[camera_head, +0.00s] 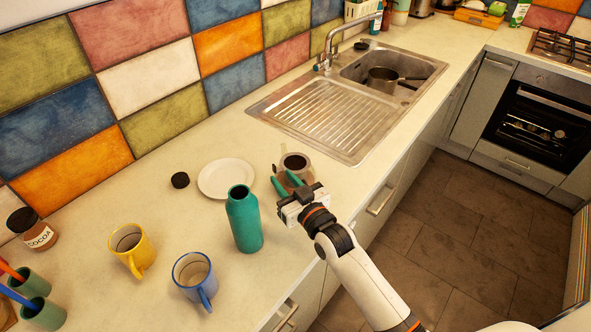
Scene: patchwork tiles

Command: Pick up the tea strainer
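My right gripper (287,183) reaches in from the lower right over the counter's front part, pointing away from me. Its two teal-tipped fingers stand apart. Just beyond them is a small round vessel (296,163) with a pale rim and brownish inside, partly hidden by the gripper. I cannot make out a tea strainer for certain; it may be in or at this vessel, behind the fingers. I cannot tell whether the fingers touch the vessel. My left gripper is not in view.
A teal bottle (244,220) stands close left of my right gripper. A white plate (226,178) and black lid (180,180) lie behind it. Yellow mug (131,249) and blue mug (194,279) stand left. The sink (327,121) holds a pot (382,80). A cocoa jar (36,231) stands far left.

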